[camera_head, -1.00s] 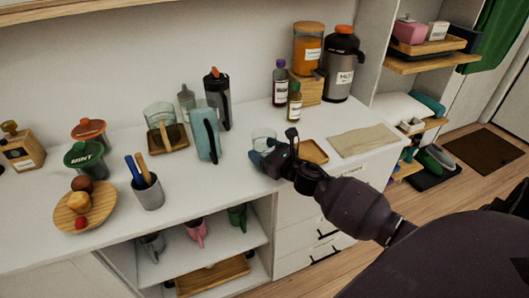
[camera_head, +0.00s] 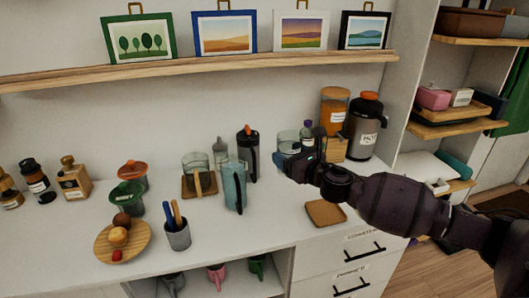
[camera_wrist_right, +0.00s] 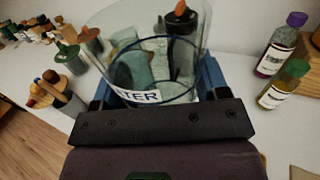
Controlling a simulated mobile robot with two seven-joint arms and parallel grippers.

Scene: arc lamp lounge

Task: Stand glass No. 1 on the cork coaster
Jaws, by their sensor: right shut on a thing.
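My right gripper (camera_head: 297,160) is shut on a clear glass (camera_head: 288,142), which it holds up above the white counter. In the right wrist view the glass (camera_wrist_right: 190,38) stands between the blue fingers (camera_wrist_right: 160,92); no number is readable on it. Part of a label, "TER", shows there, but I cannot tell whether it is on the glass or behind it. The brown square cork coaster (camera_head: 325,214) lies bare on the counter, below and a little right of the gripper, near the front edge. My left gripper is not in view.
A bluish pitcher (camera_head: 230,187) and a dark bottle (camera_head: 248,155) stand left of the held glass. A cup with utensils (camera_head: 177,235) is further left. A dark flask (camera_head: 366,125) and orange-filled jar (camera_head: 333,108) stand behind my arm. Counter around the coaster is clear.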

